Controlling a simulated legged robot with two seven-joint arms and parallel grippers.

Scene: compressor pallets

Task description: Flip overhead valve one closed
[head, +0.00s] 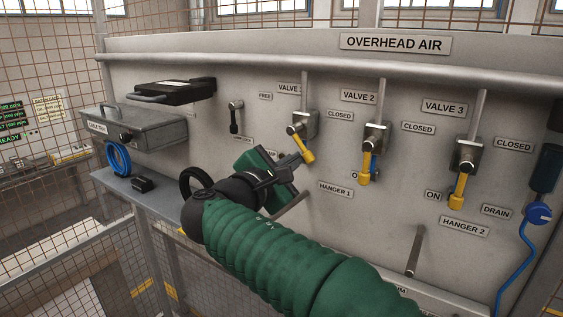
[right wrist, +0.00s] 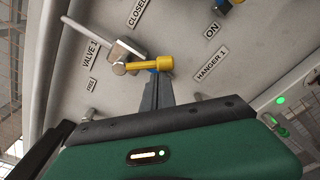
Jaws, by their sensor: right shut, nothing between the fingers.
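Valve 1 (head: 304,122) is a grey valve on a pipe of the overhead air panel, with a yellow handle (head: 303,147) pointing down and slightly right. Its CLOSED label (head: 339,116) is to the right of the valve body. My right gripper (head: 299,159) is shut and empty, its fingertips beside the lower part of the handle. In the right wrist view the shut fingers (right wrist: 157,82) reach up to the yellow handle (right wrist: 151,64) near its end. I cannot tell whether they touch. My left gripper is not in view.
Valve 2 (head: 376,138) and valve 3 (head: 467,155) stand to the right, their yellow handles hanging down. A hanger peg (head: 415,250) sticks out below. A grey box (head: 133,130) and a shelf (head: 120,187) with a blue coil are at left. A blue hose (head: 516,262) hangs at right.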

